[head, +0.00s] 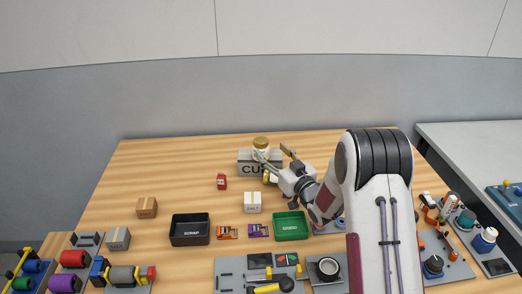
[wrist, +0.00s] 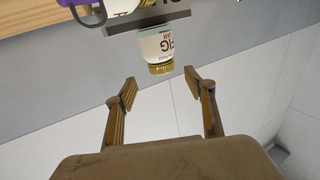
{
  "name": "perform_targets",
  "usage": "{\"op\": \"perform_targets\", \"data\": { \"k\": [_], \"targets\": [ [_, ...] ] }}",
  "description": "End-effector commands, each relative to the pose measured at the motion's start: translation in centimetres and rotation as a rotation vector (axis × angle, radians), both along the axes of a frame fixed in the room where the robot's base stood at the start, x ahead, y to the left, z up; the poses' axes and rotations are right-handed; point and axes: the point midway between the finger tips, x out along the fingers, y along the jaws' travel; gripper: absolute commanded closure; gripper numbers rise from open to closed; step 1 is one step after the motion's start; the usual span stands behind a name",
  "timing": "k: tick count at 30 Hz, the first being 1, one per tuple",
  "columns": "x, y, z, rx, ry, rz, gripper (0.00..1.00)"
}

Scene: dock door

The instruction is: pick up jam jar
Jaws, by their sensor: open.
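The jam jar (head: 261,143) has a gold lid and a pale body, and stands on top of a grey box with dark lettering (head: 245,168). In the wrist view, which is upside down, the jar (wrist: 155,46) shows its label reading "FIG JAM" and its gold lid points toward my gripper (wrist: 160,78). My gripper is open and empty, its fingers spread to either side of the lid, with gaps between. In the head view my gripper (head: 273,154) is beside the jar, and one finger partly covers its lower part.
A white box (head: 252,202), a small red can (head: 222,182), a black bin (head: 174,240) and a green tray (head: 304,225) are on the wooden table. In the wrist view a purple item (wrist: 84,3) lies near the jar. The left back of the table is clear.

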Motion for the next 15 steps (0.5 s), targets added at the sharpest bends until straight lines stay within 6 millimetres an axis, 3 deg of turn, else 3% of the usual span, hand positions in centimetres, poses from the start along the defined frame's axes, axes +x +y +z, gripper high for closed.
{"op": "perform_targets", "data": {
  "k": [15],
  "targets": [
    [1.00, 0.47, -0.02, 0.000, 0.000, 0.000, 0.46]
  ]
}}
